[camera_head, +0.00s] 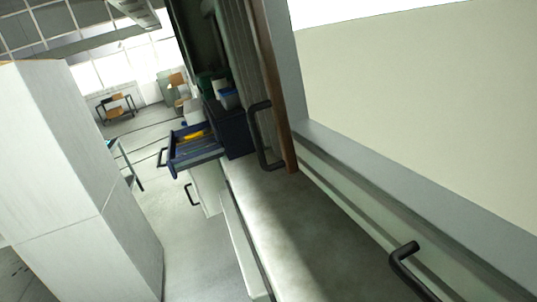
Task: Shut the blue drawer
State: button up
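The blue drawer (194,152) is pulled open from a dark blue cabinet unit (235,131) standing on the grey counter. It has a dark handle (162,157) on its front, facing left. Something yellow (194,135) lies inside it, with other contents too small to tell. My gripper is not in view, so its state and distance to the drawer do not show. The view is tilted.
The grey counter (290,235) runs along the foreground, with dark handles (265,135) on panels beside it. A tall pale cabinet (75,190) stands at left. A white lower drawer (207,188) is below the blue one. Open floor (190,245) lies between.

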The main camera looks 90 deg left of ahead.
aim_at(185, 162)
jog(key=u, duration=0.5)
jog(key=i, duration=0.1)
jog(key=u, duration=1.8)
jog(key=k, duration=0.5)
jog(key=u, duration=0.6)
jog(key=i, duration=0.5)
jog(key=z, duration=0.15)
jog(key=k, duration=0.65)
jog(key=u, duration=0.3)
jog(key=i, duration=0.75)
jog(key=u, duration=0.25)
